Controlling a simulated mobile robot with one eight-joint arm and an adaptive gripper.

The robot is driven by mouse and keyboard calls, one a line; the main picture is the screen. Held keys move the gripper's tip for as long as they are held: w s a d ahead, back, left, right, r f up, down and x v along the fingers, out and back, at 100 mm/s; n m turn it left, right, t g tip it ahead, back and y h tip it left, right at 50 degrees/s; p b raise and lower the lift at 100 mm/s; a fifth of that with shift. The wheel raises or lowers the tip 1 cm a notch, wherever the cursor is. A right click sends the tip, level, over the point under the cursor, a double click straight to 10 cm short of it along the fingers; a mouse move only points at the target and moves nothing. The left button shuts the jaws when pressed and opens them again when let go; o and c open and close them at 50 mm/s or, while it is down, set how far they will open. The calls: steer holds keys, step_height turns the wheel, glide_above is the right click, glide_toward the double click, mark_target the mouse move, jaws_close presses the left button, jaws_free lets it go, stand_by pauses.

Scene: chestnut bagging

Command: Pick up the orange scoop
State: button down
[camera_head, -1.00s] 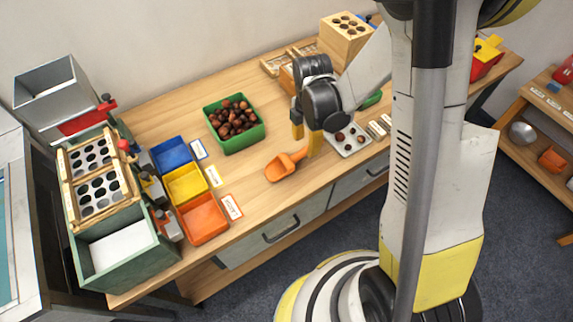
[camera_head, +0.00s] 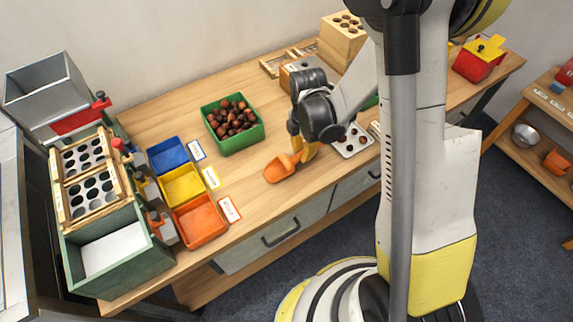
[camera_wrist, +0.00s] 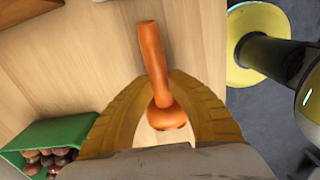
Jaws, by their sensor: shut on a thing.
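The orange scoop (camera_head: 279,169) lies on the wooden workbench near its front edge, its bowl toward the left. My gripper (camera_head: 304,152) is low over the bench at the handle end, its yellow fingers closed on the scoop. In the wrist view the orange handle (camera_wrist: 153,55) runs up from between the yellow fingers (camera_wrist: 166,112).
A green bin of chestnuts (camera_head: 245,146) stands behind the scoop. Blue (camera_head: 149,152), yellow (camera_head: 166,189) and orange (camera_head: 178,222) trays are to the left. A light tray with round hollows (camera_head: 347,153) is just right of my gripper.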

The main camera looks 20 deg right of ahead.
steer(key=shift+r+p, duration=0.3)
steer(key=shift+r, duration=0.15)
steer(key=r+p, duration=0.1)
steer(key=r, duration=0.1)
steer(key=r+p, duration=0.1)
steer(key=r, duration=0.1)
steer(key=shift+s+d, duration=0.1)
steer(key=shift+d, duration=0.1)
steer(key=s+d+r+p, duration=0.4)
steer(key=s+d+r, duration=0.2)
steer(key=d, duration=0.3)
steer(key=shift+s, duration=0.2)
steer(key=shift+w+d, duration=0.1)
